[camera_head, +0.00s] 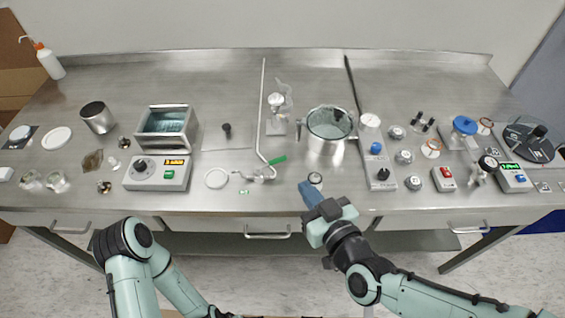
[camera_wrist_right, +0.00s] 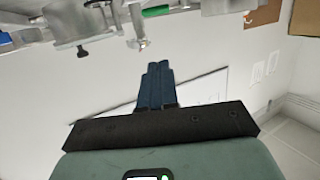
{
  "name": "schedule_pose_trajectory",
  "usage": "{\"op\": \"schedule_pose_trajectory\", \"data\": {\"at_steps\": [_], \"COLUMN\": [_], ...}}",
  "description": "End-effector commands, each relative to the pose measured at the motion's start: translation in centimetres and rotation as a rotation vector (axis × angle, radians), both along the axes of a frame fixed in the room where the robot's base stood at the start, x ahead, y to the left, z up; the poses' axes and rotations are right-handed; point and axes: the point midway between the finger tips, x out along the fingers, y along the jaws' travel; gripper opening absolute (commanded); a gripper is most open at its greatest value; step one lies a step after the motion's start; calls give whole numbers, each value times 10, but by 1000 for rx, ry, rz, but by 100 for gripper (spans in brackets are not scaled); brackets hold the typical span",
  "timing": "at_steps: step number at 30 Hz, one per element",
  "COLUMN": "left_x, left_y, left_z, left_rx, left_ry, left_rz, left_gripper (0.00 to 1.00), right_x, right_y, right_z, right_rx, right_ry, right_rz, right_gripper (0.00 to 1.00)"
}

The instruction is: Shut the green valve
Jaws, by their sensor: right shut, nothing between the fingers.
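The green valve handle (camera_head: 277,160) sits on a small metal valve near the front middle of the steel bench, at the foot of a thin upright metal tube. The handle slants up to the right in the head view. It also shows as a green bar (camera_wrist_right: 168,10) at the top of the right wrist view. My right gripper (camera_head: 307,188) is shut and empty, with blue fingers, apart from the handle, to its right and nearer the bench front. Its fingers (camera_wrist_right: 157,75) point toward the valve side in the wrist view. My left arm (camera_head: 135,255) shows at the lower left; its gripper is not seen.
A steel pot (camera_head: 328,130) stands right of the valve, behind my right gripper. A water bath (camera_head: 160,145) stands further left. Several knobs and small devices crowd the right side of the bench.

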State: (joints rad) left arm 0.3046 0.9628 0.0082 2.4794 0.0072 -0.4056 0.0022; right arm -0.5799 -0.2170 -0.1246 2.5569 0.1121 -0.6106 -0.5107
Motion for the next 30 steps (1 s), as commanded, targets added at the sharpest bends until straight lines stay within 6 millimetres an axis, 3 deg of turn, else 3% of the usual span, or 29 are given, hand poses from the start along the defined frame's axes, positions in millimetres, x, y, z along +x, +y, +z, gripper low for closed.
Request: {"op": "schedule_pose_trajectory", "data": {"at_steps": [5,10,21,24,30], "left_x": [0,-2,-1,0,1], "left_y": [0,0,0,0,0], "left_z": [2,7,2,-1,-2], "left_rx": [-1,-1,-1,0,1], "left_ry": [2,9,5,-1,-4], "left_rz": [-1,-2,-1,0,1], "left_gripper": [0,0,0,0,0], "right_x": [6,25,93,100,108], "right_y": [3,13,44,47,50], "right_z": [-1,-6,-24,-40,-51], "right_rx": [-1,-3,-3,-3,0], "right_ry": [2,3,2,4,1], "right_rz": [1,2,0,0,0], "right_gripper": [0,0,0,0,0]}}
